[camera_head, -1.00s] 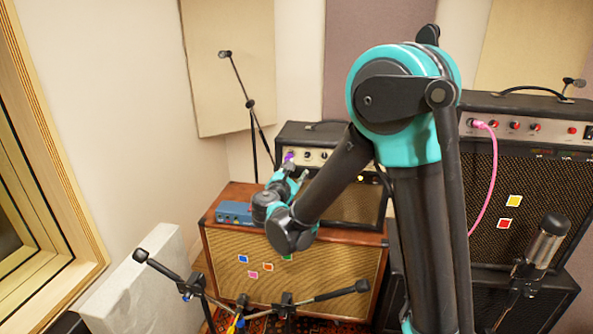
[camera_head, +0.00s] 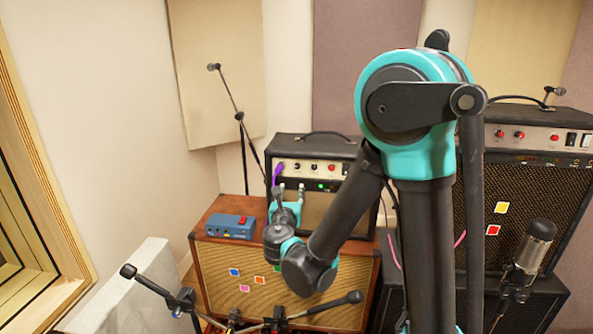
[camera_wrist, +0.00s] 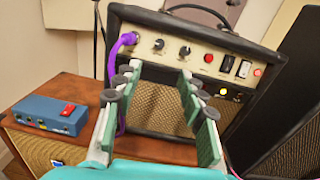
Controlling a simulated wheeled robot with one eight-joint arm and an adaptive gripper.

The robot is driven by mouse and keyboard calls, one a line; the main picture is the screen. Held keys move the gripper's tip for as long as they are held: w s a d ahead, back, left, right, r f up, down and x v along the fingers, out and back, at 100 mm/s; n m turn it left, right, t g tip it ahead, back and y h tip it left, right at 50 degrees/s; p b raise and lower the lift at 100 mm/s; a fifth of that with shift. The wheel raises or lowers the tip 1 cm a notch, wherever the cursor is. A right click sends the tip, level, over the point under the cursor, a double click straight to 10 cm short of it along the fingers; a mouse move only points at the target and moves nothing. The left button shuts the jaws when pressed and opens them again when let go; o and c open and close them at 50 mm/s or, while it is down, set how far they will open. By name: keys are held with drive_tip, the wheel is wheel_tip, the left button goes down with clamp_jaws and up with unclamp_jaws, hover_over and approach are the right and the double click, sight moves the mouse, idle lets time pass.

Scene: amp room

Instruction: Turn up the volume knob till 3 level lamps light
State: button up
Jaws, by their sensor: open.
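The small black amp (camera_head: 352,205) stands on the wooden cabinet, with a cream control strip. In the wrist view, the strip (camera_wrist: 172,58) carries a purple plug at its left end, two dark knobs (camera_wrist: 158,44) (camera_wrist: 184,51), a red control (camera_wrist: 208,57), switches and a red light (camera_wrist: 257,72). Which knob is the volume is unreadable. One lamp (camera_wrist: 223,91) below the strip glows; it looks green in the head view (camera_head: 320,186). My gripper (camera_wrist: 160,92) is open and empty before the amp's front, below the knobs; it also shows in the head view (camera_head: 291,188).
A blue box with a red switch (camera_wrist: 48,113) sits on the wooden cabinet (camera_head: 208,214), left of the amp. The purple cable (camera_wrist: 113,65) hangs by my left finger. A larger amp (camera_head: 520,200) stands right. Microphone stands (camera_head: 240,110) are behind and in front.

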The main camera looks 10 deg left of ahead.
sight(297, 166)
drive_tip(key=w, duration=1.7)
drive_tip(key=shift+w, duration=0.15)
drive_tip(key=shift+c, duration=0.6)
clamp_jaws()
